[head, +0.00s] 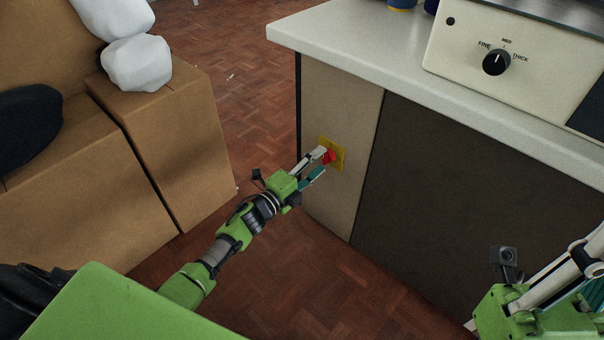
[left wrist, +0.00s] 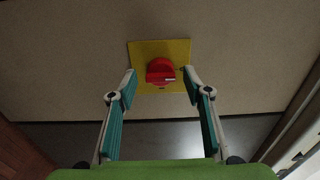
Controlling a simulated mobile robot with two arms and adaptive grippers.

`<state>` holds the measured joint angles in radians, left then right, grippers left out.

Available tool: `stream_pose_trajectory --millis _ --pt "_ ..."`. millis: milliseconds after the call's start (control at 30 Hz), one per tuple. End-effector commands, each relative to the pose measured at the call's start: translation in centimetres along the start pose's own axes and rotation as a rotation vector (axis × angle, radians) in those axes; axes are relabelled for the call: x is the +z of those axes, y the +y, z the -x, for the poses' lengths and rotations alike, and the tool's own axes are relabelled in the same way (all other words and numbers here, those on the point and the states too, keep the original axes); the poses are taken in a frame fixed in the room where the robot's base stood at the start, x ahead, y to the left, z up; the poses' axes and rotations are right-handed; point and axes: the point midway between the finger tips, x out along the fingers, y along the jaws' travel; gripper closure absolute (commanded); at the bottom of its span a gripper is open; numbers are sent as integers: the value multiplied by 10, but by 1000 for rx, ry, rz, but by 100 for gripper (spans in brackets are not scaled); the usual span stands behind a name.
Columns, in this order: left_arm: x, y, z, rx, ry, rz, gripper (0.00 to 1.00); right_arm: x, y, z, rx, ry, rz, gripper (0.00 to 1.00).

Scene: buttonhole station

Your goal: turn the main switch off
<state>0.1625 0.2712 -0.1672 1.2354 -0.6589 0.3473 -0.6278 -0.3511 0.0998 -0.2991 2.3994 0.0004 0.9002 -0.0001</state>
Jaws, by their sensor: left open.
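The main switch is a red rotary knob (head: 329,156) on a yellow plate (head: 339,149), fixed to the beige side panel of the counter. In the left wrist view the red knob (left wrist: 160,71) sits near the middle of the yellow plate (left wrist: 178,48). My left gripper (head: 321,162) is open at the knob. In the left wrist view its fingertips (left wrist: 160,78) are on either side of the knob, with a gap to each side. My right gripper (head: 545,300) is partly in view at the bottom right, its fingertips cut off by the frame edge.
The white counter top (head: 340,45) overhangs the panel. A machine with a black dial (head: 497,62) stands on it. Cardboard boxes (head: 170,150) with white bundles (head: 137,62) stand at the left. Parquet floor (head: 250,85) lies clear between boxes and counter.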

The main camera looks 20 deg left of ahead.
Motion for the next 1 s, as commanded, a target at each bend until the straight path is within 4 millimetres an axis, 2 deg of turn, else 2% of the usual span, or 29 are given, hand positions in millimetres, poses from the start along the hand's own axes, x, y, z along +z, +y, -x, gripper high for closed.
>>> stream_pose_trajectory --millis 100,300,500,667,1000 --pt "0 2 27 3 0 0 55 0 0 0 0 1 0 100" --pt "0 1 67 3 0 0 55 0 0 0 -1 1 -1 100" --pt "0 0 93 0 0 1 55 0 0 0 -1 1 -1 100" --pt "0 0 100 0 0 1 55 0 0 0 -1 1 -1 100" --pt "1 0 100 0 0 0 55 0 0 0 -1 1 -1 100"
